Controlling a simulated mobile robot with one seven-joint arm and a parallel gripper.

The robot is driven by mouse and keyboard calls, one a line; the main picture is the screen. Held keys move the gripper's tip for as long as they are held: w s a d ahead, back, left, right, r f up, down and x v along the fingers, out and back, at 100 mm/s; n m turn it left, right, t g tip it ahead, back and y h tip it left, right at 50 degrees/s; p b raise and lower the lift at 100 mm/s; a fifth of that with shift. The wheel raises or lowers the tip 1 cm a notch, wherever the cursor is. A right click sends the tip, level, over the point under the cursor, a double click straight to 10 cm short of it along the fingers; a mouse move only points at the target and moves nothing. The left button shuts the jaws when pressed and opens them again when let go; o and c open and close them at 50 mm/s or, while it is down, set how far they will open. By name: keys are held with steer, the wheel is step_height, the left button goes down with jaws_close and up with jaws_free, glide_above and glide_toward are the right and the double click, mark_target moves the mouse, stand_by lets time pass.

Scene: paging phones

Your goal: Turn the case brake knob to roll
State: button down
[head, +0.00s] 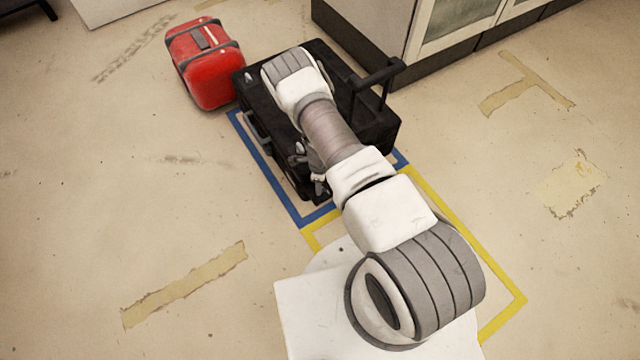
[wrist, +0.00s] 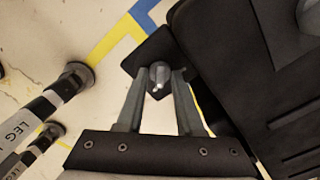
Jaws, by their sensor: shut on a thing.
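The black case (head: 350,98) stands on the floor inside a taped outline, partly covered by my arm in the head view. Its dark side (wrist: 240,70) fills the right of the wrist view. The small grey brake knob (wrist: 158,73) sits on a dark square plate (wrist: 150,52) beside the case in the wrist view. My gripper (wrist: 161,78) is shut on the knob, with one finger on each side of it. My arm hides the knob in the head view. I cannot read any roll mark or tell the knob's setting.
A red suitcase (head: 205,65) stands close to the left of the case. The case's pull handle (head: 376,78) rises at its right. A grey cabinet (head: 385,30) stands behind. Blue tape (head: 270,178) and yellow tape (head: 470,225) mark the floor. The floor at left is clear.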

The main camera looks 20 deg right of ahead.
steer(key=shift+n, duration=0.3)
steer(key=n, duration=0.3)
steer(key=shift+n, duration=0.4)
steer(key=n, duration=1.3)
steer(key=shift+n, duration=0.4)
steer(key=c, duration=0.5)
jaws_free()
steer(key=shift+c, duration=0.2)
